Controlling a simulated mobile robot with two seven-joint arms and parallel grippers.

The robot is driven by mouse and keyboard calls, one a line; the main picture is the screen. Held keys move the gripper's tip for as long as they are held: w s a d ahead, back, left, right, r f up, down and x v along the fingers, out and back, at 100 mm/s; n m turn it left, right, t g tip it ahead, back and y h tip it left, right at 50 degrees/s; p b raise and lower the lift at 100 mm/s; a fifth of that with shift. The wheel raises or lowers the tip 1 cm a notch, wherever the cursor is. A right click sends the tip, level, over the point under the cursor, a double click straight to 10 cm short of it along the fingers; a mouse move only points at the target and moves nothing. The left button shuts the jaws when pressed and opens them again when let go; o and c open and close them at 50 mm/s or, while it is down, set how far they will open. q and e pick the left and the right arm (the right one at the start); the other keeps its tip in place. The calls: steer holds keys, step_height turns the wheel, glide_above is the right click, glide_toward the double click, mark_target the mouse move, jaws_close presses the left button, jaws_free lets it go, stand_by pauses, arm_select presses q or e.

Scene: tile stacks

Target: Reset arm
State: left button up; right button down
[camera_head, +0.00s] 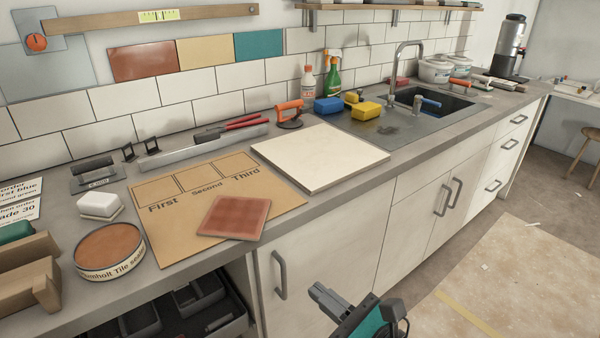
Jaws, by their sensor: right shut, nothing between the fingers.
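My right gripper (326,296) is at the bottom centre of the head view, in front of the cabinet doors and clear of the counter. It is shut with nothing in it. My left gripper is not in view. A red-brown tile (235,217) lies askew on the front of a brown card (172,232) marked First, Second and Third. The three outlined boxes on the card are empty. A large cream slab (318,157) lies flat to the right of the card.
A round tin (109,252) and a white block (100,206) stand left of the card. An orange-handled tool (289,114), bottles and sponges stand behind, near the sink (432,108). The counter's front edge and a cabinet handle (279,275) are near my right gripper.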

steer(key=s+d+f+n+g+h, duration=0.1)
steer(key=s+d+f+n+h, duration=0.4)
steer(key=n, duration=0.9)
steer(key=s+d+f+n+g+h, duration=0.1)
steer(key=s+d+f+n+h, duration=0.4)
steer(key=d+f+n, duration=0.3)
step_height(320, 180, down, 3)
steer(key=n, duration=0.6)
steer(key=shift+s+f, duration=0.2)
steer(key=shift+s, duration=0.15)
